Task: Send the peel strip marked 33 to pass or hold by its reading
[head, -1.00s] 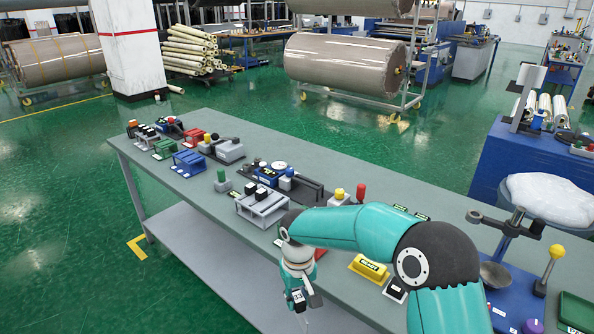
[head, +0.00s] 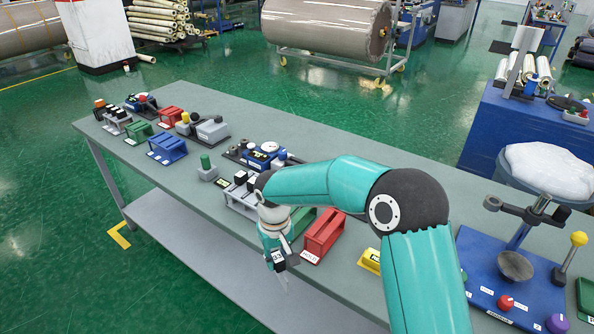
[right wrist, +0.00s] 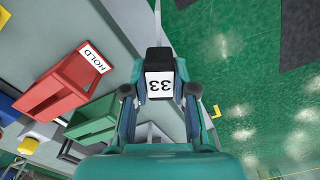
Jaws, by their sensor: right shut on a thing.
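My right gripper (head: 277,258) is shut on the black block of the strip marked 33 (right wrist: 159,84). Its white label faces the right wrist camera. The gripper is at the near edge of the bench, just left of and in front of the red tray (head: 323,236). That tray has a HOLD label in the right wrist view (right wrist: 50,92). A green tray (head: 300,221) stands beside it, partly behind my arm; its label does not show. It also appears in the right wrist view (right wrist: 93,118). My left gripper is not in view.
A grey rack (head: 240,200) with black-topped pieces stands left of my gripper. Behind it is a blue device with a white dial (head: 271,147). Smaller green, blue (head: 167,147) and red trays stand farther left. A yellow block (head: 369,260) is partly behind my arm.

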